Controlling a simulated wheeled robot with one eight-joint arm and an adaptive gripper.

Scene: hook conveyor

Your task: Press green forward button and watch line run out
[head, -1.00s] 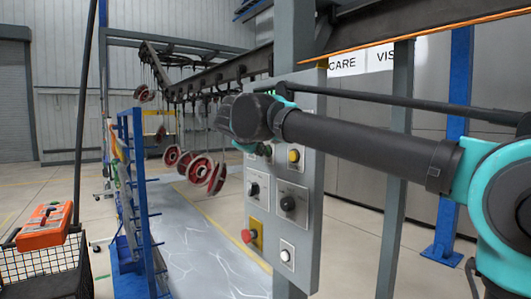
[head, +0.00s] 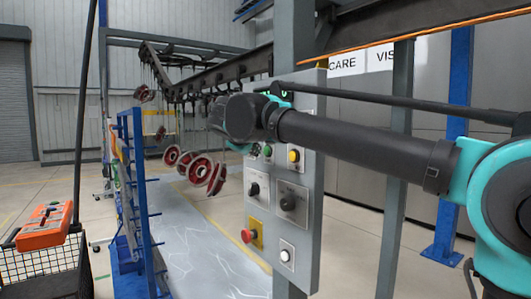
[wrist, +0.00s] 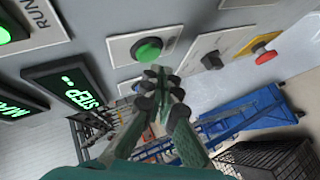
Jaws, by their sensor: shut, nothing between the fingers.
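The grey control panel (head: 309,190) stands on a post in front of me. In the wrist view a green push button (wrist: 149,50) sits on a white plate. It shows in the head view as a small green button (head: 267,151) beside my wrist. My gripper (wrist: 157,73) is shut and empty, its dark fingertips just below the green button in the wrist view. I cannot tell whether they touch it. In the head view my wrist hides most of the gripper. The overhead line (head: 225,75) carries several red-and-grey hanging wheels (head: 200,170).
The panel also carries a yellow button (head: 293,155), black knobs (head: 288,202), a red mushroom button (head: 249,236) and a white button (head: 286,255). A blue rack (head: 132,200) and an orange case (head: 45,226) stand left.

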